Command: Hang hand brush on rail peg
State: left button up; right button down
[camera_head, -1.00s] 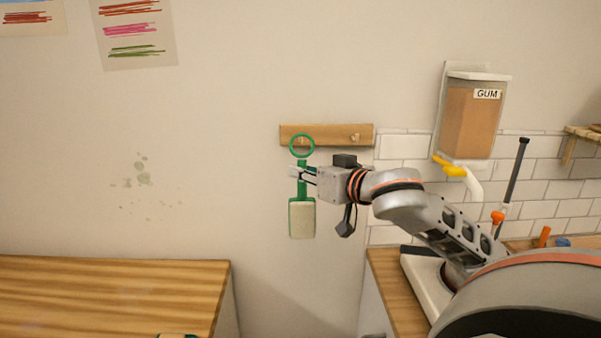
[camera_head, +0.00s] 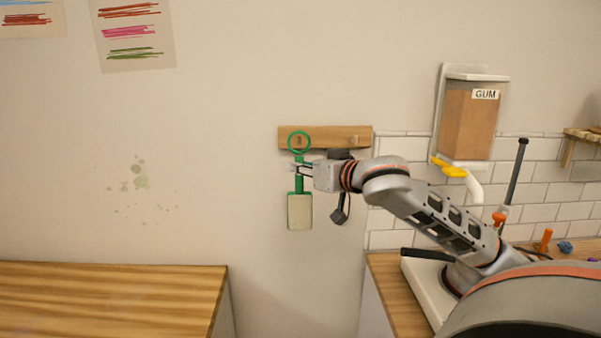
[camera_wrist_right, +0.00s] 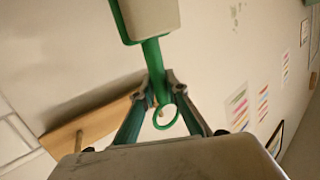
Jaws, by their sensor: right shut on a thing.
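The hand brush has a green handle, a green ring at its top and a pale bristle block (camera_head: 300,212) hanging below. My right gripper (camera_head: 298,170) is shut on the green handle and holds the brush upright. The wooden rail (camera_head: 328,138) is fixed to the wall. In the head view the ring overlaps the rail's left part, with a peg seen within the ring. I cannot tell whether the ring is around that peg. The right wrist view shows the handle (camera_wrist_right: 154,62) between the fingers and the rail (camera_wrist_right: 88,128) with one peg. My left gripper is not in view.
Another peg (camera_head: 354,140) on the rail's right is bare. A gum dispenser (camera_head: 470,118) with a yellow lever hangs on the wall to the right. A wooden counter (camera_head: 110,290) stands at lower left.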

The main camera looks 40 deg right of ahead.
jog(key=shift+w+d+f+b, duration=0.25)
jog(key=shift+w+d+f, duration=0.15)
jog(key=shift+w+d, duration=0.2)
jog(key=shift+w+d+f+b, duration=0.25)
jog(key=shift+w+d+f, duration=0.15)
jog(key=shift+w+d, duration=0.25)
jog(key=shift+w+d+f+b, duration=0.25)
jog(key=shift+w+d+f, duration=0.2)
jog(key=shift+w, duration=0.3)
